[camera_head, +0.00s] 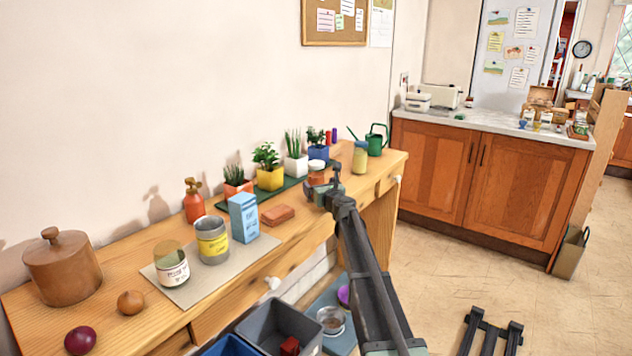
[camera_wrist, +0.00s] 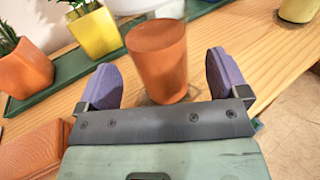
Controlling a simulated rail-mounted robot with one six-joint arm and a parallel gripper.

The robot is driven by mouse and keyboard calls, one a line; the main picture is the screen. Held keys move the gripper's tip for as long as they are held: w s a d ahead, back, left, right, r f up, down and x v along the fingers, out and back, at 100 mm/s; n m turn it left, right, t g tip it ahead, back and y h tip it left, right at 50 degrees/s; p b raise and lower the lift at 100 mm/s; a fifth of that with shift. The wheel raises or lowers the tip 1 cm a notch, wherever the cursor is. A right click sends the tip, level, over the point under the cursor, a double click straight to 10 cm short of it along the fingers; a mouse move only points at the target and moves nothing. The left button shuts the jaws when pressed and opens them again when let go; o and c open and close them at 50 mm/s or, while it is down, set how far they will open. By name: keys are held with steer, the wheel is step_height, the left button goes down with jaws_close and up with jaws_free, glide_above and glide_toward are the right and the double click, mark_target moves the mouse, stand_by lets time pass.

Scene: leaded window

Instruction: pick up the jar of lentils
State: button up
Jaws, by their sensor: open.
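An orange-brown jar with a white lid (camera_head: 316,166), which looks like the jar of lentils, stands upright on the wooden worktop in front of the potted plants. In the wrist view the jar (camera_wrist: 158,62) stands between the two purple finger pads, with a gap on each side; no label shows on it. Its lid is cut by the top edge there. My gripper (camera_head: 322,189) is open and low at the jar's near side in the head view. It also shows in the wrist view (camera_wrist: 162,82), empty, its fingers on either side of the jar.
A green tray (camera_wrist: 68,70) with several potted plants lies behind the jar. A terracotta brick (camera_head: 277,214) and a blue carton (camera_head: 243,217) stand to the left. A pale yellow-green jar (camera_head: 360,158) and a green watering can (camera_head: 376,142) are to the right.

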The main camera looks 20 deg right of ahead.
mark_target(316, 181)
steer(key=w, duration=0.3)
steer(key=shift+w+a, duration=0.2)
steer(key=shift+w, duration=0.05)
steer(key=shift+s+r, duration=0.1)
steer(key=c, duration=1.3)
steer(key=shift+o, duration=0.2)
step_height(316, 181, up, 20)
steer(key=p, duration=2)
